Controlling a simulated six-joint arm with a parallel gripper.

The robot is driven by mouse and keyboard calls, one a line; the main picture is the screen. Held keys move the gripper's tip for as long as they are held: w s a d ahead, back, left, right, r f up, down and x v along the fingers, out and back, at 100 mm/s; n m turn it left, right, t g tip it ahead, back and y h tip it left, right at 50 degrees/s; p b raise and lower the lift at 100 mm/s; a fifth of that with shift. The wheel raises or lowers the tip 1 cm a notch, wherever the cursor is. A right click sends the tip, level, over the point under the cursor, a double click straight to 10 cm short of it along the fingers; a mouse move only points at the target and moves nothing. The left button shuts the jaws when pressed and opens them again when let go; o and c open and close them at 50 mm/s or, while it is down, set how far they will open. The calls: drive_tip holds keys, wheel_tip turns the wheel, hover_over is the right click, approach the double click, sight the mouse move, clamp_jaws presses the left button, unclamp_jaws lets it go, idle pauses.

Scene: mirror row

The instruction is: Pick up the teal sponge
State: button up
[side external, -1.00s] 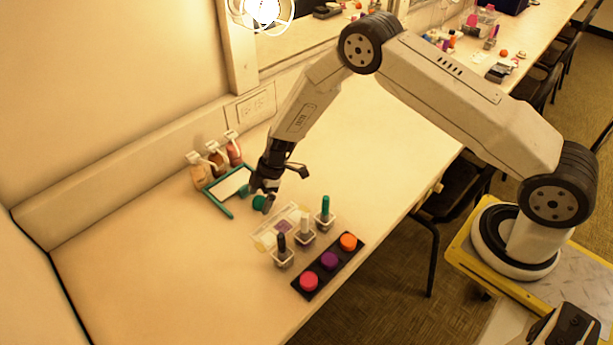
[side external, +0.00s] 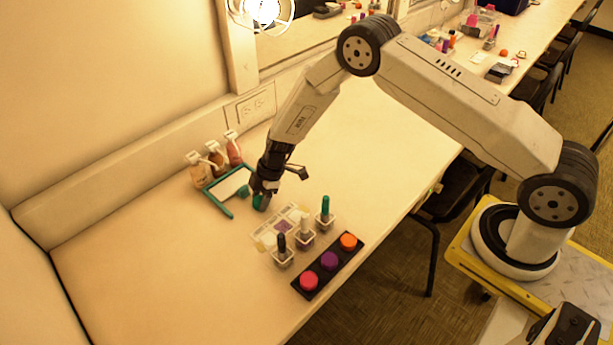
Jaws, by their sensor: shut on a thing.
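The teal sponge (side external: 258,201) is between the fingertips of my gripper (side external: 262,198), just right of a teal-rimmed tray (side external: 219,205). My gripper points down and is shut on the sponge, hiding much of it. The sponge is at or very close to the table top; I cannot tell whether it touches. Another small teal piece (side external: 243,191) shows at the tray's right edge, partly beside my gripper.
Several bottles (side external: 201,174) stand behind the tray by the wall. In front are a clear palette (side external: 268,236), cups holding upright sticks (side external: 305,236), and a black strip (side external: 319,275) with pink, purple and orange discs. The table's left side is clear.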

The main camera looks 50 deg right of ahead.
drive_tip(key=shift+r, duration=0.2)
drive_tip(key=shift+r, duration=0.9)
drive_tip(key=s+d+r, duration=0.2)
drive_tip(key=s+r, duration=0.8)
drive_tip(key=s, duration=0.4)
drive_tip(key=shift+d+r, duration=0.15)
drive_tip(key=shift+r, duration=0.25)
